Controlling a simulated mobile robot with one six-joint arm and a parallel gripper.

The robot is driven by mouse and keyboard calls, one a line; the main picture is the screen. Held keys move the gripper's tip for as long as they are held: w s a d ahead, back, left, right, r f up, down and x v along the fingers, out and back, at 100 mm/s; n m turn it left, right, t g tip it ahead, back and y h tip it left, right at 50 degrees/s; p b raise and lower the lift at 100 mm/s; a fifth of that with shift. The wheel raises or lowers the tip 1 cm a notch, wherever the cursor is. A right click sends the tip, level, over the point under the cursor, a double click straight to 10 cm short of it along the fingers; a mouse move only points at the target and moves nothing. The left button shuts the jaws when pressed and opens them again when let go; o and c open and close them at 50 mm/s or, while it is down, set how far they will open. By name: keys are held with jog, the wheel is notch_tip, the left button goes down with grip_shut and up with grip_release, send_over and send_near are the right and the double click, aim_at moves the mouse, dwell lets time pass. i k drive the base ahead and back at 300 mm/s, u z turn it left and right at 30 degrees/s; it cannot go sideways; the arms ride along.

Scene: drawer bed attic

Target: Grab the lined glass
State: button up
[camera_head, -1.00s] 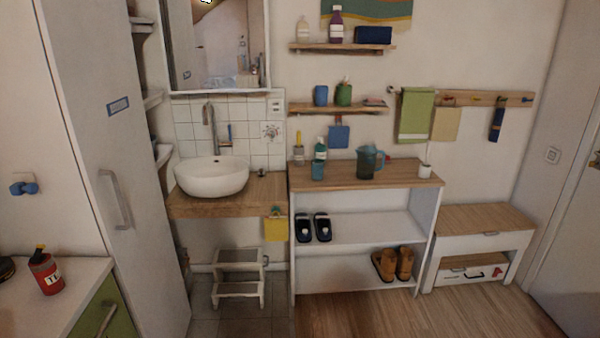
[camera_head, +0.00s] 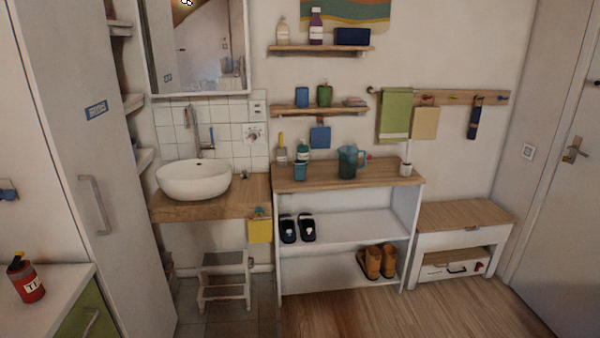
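A small teal glass (camera_head: 300,171) stands upright on the wooden top of the white shelf unit (camera_head: 349,175), near its left front edge. It is the likeliest lined glass, but lines on it are too small to make out. A blue cup (camera_head: 302,96) and a green cup (camera_head: 324,95) stand on the lower wall shelf (camera_head: 330,110) above. A dark teal pitcher (camera_head: 347,162) stands right of the glass. My gripper is not in view.
A bottle (camera_head: 303,151) stands close behind the glass. A white basin (camera_head: 194,180) is to the left, with a step stool (camera_head: 224,279) below. Shoes (camera_head: 376,261) are inside the unit. A bench (camera_head: 462,215) is at right. The wooden floor (camera_head: 400,320) in front looks clear.

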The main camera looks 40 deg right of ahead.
aim_at(299, 164)
jog(key=z, duration=0.05)
jog(key=i, duration=1)
jog(key=u, duration=0.05)
